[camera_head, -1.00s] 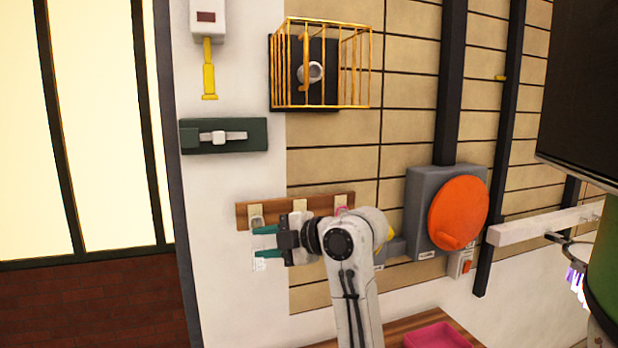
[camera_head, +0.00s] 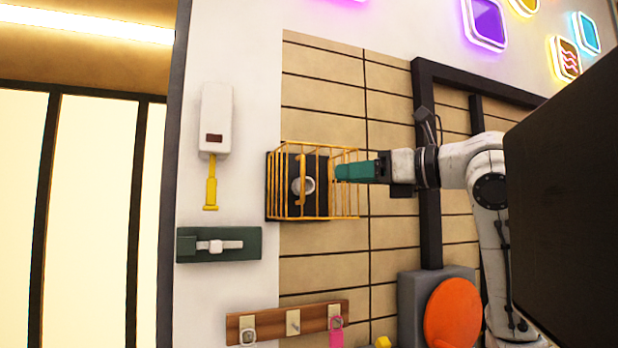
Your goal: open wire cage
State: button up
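The yellow wire cage (camera_head: 330,207) is mounted on the wall at the middle of the view. Inside it, a dark panel (camera_head: 289,206) carries a round white knob (camera_head: 303,186). A yellow upright handle-like bar stands at the cage's front. My gripper (camera_head: 340,172) reaches in from the right, with its green fingers level with the cage's right side. The fingertips are at or very close to the right-hand wires; I cannot tell whether they touch. The fingers overlap from this side, so their gap is hidden. The cage appears shut.
Left of the cage hangs a white box (camera_head: 216,120) with a yellow pull handle (camera_head: 210,185). Below are a green slide latch (camera_head: 195,245), a wooden hook rack (camera_head: 270,322) and a grey box with an orange disc (camera_head: 453,313). A dark panel (camera_head: 565,170) blocks the right.

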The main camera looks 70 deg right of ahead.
aim_at(310, 177)
jog(key=p+x, duration=0.2)
jog(key=x, duration=0.8)
jog(key=shift+f+p, duration=0.1)
jog(key=shift+p, duration=0.3)
jog(key=shift+c, duration=0.2)
grip_shut()
dwell(0.7)
